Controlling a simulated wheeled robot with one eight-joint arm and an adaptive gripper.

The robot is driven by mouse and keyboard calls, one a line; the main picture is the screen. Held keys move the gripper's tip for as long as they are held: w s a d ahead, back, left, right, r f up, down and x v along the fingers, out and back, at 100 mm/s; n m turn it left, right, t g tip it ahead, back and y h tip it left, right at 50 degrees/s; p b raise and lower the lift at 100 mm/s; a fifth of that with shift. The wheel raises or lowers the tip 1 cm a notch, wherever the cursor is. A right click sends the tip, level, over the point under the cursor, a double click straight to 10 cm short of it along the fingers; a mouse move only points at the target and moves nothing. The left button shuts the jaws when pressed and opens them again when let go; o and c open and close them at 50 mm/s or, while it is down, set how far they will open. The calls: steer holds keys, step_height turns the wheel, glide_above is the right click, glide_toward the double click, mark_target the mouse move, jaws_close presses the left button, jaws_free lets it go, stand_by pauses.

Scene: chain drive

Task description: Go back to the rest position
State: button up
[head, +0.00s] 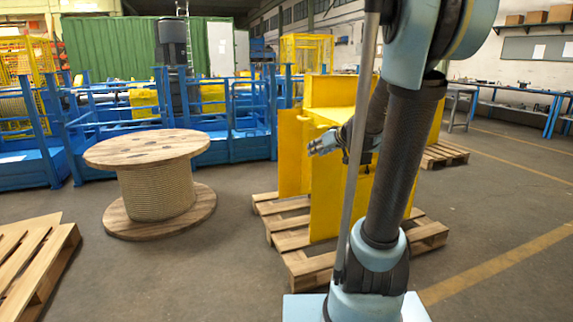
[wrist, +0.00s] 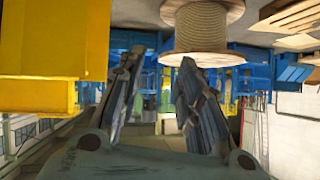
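My gripper (head: 318,146) is raised in front of the yellow machine part (head: 327,95) in the head view and points left. In the wrist view, which is upside down, its two fingers (wrist: 162,65) stand apart with nothing between them. My arm stands upright at the right of the head view and hides part of the yellow part, which stands on a wooden pallet (head: 298,262). The yellow part also shows at the upper left of the wrist view (wrist: 55,40).
A wooden cable reel (head: 150,150) stands left of the yellow part, apart from my gripper. Another pallet (head: 35,262) lies at the lower left. Blue frames (head: 245,135) line the back. A blue bench (head: 515,95) stands far right.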

steer(key=s+d+f+m+g+h, duration=0.1)
steer(key=s+f, duration=0.4)
steer(key=s, duration=0.6)
steer(key=s+d+f+m+g+h, duration=0.1)
steer(key=s+d+f+g+h, duration=0.2)
steer(key=s, duration=0.8)
steer(key=s+d+f+m+g+h, duration=0.2)
steer(key=s+f, duration=0.5)
steer(key=s, duration=0.4)
steer(key=shift+s+d+f+g, duration=0.2)
steer(key=shift+s+d+g, duration=0.2)
steer(key=shift+g, duration=0.4)
steer(key=shift+w+f, duration=0.2)
steer(key=shift+w, duration=0.25)
steer(key=shift+c, duration=0.6)
